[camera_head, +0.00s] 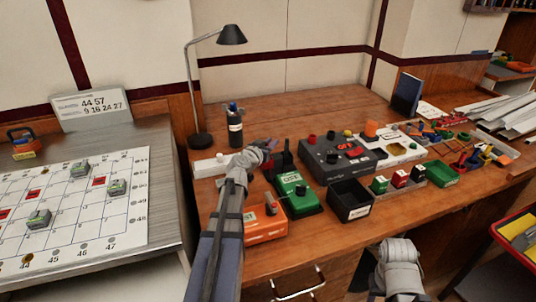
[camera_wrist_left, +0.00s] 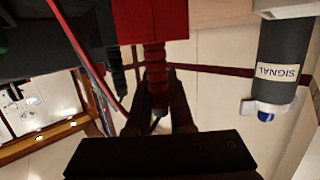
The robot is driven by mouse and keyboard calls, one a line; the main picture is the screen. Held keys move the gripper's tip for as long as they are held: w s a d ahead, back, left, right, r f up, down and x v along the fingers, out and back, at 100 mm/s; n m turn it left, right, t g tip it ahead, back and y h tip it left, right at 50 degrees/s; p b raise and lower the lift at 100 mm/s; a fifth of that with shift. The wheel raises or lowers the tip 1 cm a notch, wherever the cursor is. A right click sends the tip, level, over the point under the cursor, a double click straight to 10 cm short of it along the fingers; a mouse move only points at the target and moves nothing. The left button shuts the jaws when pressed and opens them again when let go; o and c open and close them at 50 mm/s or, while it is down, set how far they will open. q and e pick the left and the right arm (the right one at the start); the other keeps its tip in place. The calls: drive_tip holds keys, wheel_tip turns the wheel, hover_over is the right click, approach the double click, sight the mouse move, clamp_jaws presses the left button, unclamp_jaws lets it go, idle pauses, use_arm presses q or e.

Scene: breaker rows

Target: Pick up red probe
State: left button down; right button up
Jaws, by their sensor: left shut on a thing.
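The red probe (camera_wrist_left: 155,65) shows in the left wrist view as a red block with a ribbed red stem below it. My left gripper (camera_wrist_left: 157,112) is shut on that stem. In the head view my left gripper (camera_head: 264,148) is at the back of the bench, behind the green meter. The probe is mostly hidden there by the gripper and arm. A dark ribbed stem (camera_wrist_left: 112,60) is just beside the red one in the wrist view. My right arm's grey end (camera_head: 401,265) is at the lower right in the head view; its fingers cannot be made out.
A dark bottle (camera_head: 235,128), labelled SIGNAL in the wrist view (camera_wrist_left: 278,65), stands left of the gripper. A green meter (camera_head: 291,190), orange bin (camera_head: 265,228), black bin (camera_head: 349,202) and grey panel box (camera_head: 342,155) crowd the bench.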

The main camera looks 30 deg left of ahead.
use_arm(q)
drive_tip(key=shift+r, duration=0.1)
wheel_tip(320, 180, up, 10)
drive_tip(key=p, duration=1)
